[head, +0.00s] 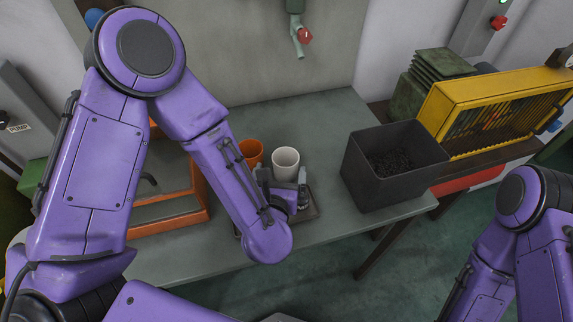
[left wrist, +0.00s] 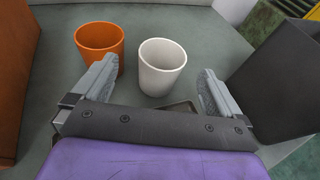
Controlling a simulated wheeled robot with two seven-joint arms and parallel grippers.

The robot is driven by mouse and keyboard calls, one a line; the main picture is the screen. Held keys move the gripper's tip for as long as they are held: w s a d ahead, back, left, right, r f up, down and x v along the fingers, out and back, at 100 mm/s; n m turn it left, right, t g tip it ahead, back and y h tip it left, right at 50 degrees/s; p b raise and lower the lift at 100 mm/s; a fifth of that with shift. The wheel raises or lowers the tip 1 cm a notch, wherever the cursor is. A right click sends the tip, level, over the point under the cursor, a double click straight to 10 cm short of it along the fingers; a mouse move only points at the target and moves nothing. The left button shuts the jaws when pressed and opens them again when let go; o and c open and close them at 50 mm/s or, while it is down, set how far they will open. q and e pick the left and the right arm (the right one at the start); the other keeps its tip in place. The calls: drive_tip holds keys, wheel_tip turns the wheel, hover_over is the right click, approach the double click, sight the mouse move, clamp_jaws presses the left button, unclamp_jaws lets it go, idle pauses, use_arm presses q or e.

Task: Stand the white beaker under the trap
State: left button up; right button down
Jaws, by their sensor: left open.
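The white beaker (head: 286,163) stands upright on the grey table, right of an orange beaker (head: 249,150). In the left wrist view the white beaker (left wrist: 162,68) is ahead of my left gripper (left wrist: 155,85), roughly between the lines of its two fingers. The left gripper (head: 286,182) is open and empty; its left finger overlaps the orange beaker (left wrist: 100,42) in that view. I cannot tell whether they touch. The trap (head: 299,38), a grey-green pipe with a red knob, hangs from the back wall above the table. My right arm shows at the right edge, its gripper out of view.
A shallow dark tray (head: 312,212) lies under the left gripper. A dark bin (head: 394,165) of black bits stands to the right, with a yellow rack (head: 450,115) beyond. An orange-framed box (head: 170,212) is at left. The table's back middle, below the trap, is clear.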

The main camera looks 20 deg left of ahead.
sight(287, 151)
use_arm(q)
drive_tip(key=x, duration=0.2)
drive_tip(key=p+x, duration=0.1)
drive_tip(key=x, duration=0.1)
drive_tip(key=p+x, duration=0.1)
drive_tip(key=x, duration=0.2)
drive_tip(key=shift+d+f, duration=0.25)
drive_tip(key=shift+d, duration=0.05)
drive_tip(key=shift+s+r, duration=0.15)
drive_tip(key=shift+s, duration=0.25)
drive_tip(key=c, duration=1.1)
